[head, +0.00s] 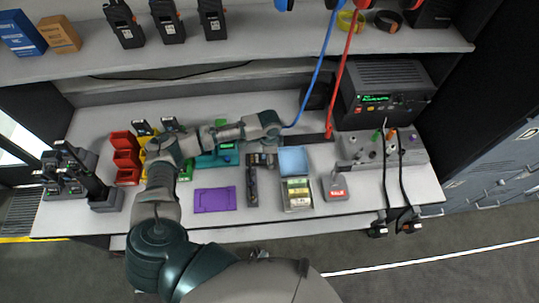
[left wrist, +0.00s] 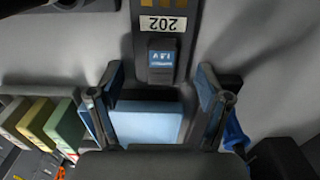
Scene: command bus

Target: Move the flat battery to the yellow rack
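The yellow rack (head: 144,154) is partly hidden behind my left arm, beside a red rack. My left gripper (head: 273,138) points down over the bench and is mostly hidden by its wrist in the head view. In the left wrist view its fingers (left wrist: 160,105) are apart, with a blue flat surface (left wrist: 147,122) between them and a gap at the right finger. A dark device labelled 202 (left wrist: 162,60) with a small lit screen lies just beyond. Several batteries (head: 298,190) sit in an open case. I cannot tell which battery is flat. A small dark shape near the bottom may be my right gripper (head: 258,254).
A red rack (head: 126,160), a purple mat (head: 214,199), a dark handset (head: 251,187) and a grey block with a red label (head: 334,187) stand on the bench. Blue (head: 318,68) and red (head: 342,65) cables hang near my left wrist. A radio unit (head: 385,93) is at right.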

